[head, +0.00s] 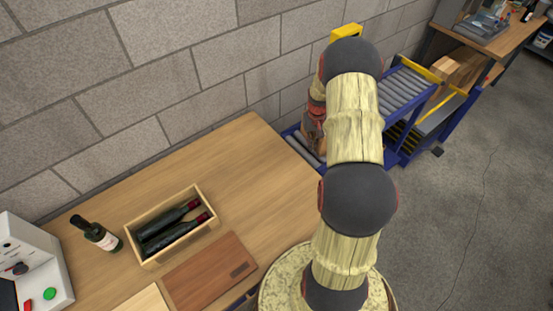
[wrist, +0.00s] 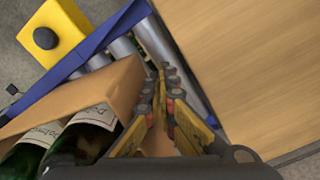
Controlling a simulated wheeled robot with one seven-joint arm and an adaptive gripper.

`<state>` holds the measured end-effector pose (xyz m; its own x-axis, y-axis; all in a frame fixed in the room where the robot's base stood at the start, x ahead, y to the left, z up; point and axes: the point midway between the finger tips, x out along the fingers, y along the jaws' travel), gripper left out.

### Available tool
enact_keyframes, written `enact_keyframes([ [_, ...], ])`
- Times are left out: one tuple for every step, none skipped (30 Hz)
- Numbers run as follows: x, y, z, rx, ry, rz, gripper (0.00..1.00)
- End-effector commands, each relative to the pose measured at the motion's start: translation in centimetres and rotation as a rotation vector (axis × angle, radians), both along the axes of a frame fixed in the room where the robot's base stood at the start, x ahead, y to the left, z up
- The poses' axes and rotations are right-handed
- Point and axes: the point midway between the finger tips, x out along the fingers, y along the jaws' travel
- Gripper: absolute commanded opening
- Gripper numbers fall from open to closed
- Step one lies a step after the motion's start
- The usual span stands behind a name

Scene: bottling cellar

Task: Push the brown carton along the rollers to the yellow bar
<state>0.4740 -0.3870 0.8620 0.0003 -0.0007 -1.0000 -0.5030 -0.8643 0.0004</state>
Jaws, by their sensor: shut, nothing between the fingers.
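The brown carton (wrist: 75,95) is open-topped and holds green bottles with white labels, at lower left in the wrist view. In the head view only a small brown part of it (head: 311,130) shows left of my arm; the rest is hidden. My gripper (wrist: 166,72) is shut and empty, its fingers close beside the carton's right end; I cannot tell if they touch it. The rollers (head: 401,87) run in a blue frame beyond the table. A yellow bar (head: 422,69) crosses their far end in the head view.
A wooden table (head: 270,160) bears a wooden box (head: 137,251) with dark bottles, a standing bottle (head: 96,234) and a brown board (head: 209,271). A block wall runs behind the rollers. A yellow block with a black knob (wrist: 52,35) is beside the blue rail.

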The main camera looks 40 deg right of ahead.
Motion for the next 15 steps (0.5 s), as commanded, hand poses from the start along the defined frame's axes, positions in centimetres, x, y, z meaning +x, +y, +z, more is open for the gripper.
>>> enact_keyframes([
  [0.0,-0.4,-0.1,0.000,0.000,-0.001,0.00],
  [-0.1,-0.6,-0.1,0.000,0.000,-0.001,0.00],
  [-0.1,-0.8,-0.1,0.001,0.001,-0.001,0.00],
  [-0.1,-1.0,-0.1,0.001,0.001,-0.001,0.00],
  [-0.1,-1.2,-0.1,0.001,0.001,-0.001,0.00],
  [0.0,-1.4,0.0,0.001,0.001,-0.001,0.00],
  [0.0,-1.5,0.0,0.000,0.000,-0.001,0.00],
  [0.0,-1.6,0.0,0.000,0.000,-0.001,0.00],
  [0.0,-1.6,0.0,0.000,0.000,-0.001,0.00],
  [0.0,-1.6,0.0,0.000,0.000,0.000,0.00],
  [0.0,-1.6,0.0,0.001,0.001,0.000,0.00],
  [0.0,-1.6,0.0,0.001,0.001,0.000,0.00],
  [0.0,-1.6,0.0,0.001,0.001,0.000,0.00],
  [0.0,-1.6,0.0,0.001,0.001,0.000,0.00],
  [0.0,-1.6,0.0,0.001,0.001,0.000,0.00],
])
